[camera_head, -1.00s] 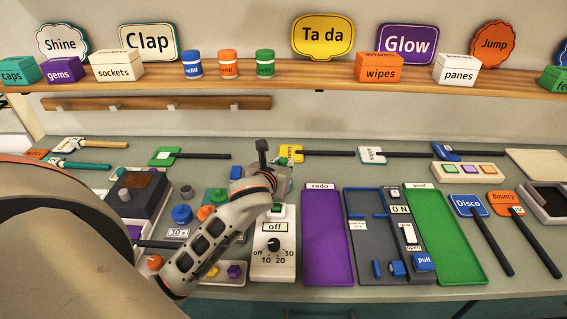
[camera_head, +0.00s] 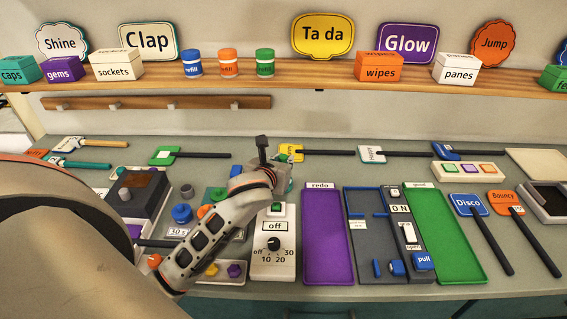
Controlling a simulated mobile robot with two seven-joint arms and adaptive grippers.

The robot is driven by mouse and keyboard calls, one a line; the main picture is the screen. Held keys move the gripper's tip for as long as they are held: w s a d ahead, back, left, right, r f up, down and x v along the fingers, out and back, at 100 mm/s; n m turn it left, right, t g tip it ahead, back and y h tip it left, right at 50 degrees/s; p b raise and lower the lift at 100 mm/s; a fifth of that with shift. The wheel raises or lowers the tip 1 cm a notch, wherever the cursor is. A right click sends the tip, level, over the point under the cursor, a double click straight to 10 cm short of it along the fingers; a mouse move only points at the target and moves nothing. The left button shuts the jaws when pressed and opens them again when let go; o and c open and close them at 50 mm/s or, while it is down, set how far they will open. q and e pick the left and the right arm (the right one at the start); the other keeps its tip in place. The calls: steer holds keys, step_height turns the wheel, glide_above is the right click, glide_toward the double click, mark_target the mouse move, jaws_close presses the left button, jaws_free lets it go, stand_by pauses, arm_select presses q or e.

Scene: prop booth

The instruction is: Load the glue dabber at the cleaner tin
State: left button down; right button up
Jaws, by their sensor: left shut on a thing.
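My left gripper (camera_head: 280,172) is above the back of the white dial timer, with its wrist hiding most of the fingers. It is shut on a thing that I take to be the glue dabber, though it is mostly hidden. A dark upright stem with a square top stands above the wrist, and a bit of green shows by the fingers; I cannot tell which belongs to the dabber. A blue round pot (camera_head: 182,213) and a grey cup (camera_head: 186,191) stand left of the arm. I cannot tell which container is the cleaner tin. My right gripper is not in view.
The timer (camera_head: 273,255) stands below the gripper. A purple tray (camera_head: 327,240), a grey switch panel (camera_head: 370,235) and a green tray (camera_head: 445,240) lie to its right. Signs on black handles lie behind. A wooden shelf (camera_head: 315,78) runs along the wall.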

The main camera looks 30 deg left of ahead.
arm_select(q)
steer(key=shift+r, duration=2.9)
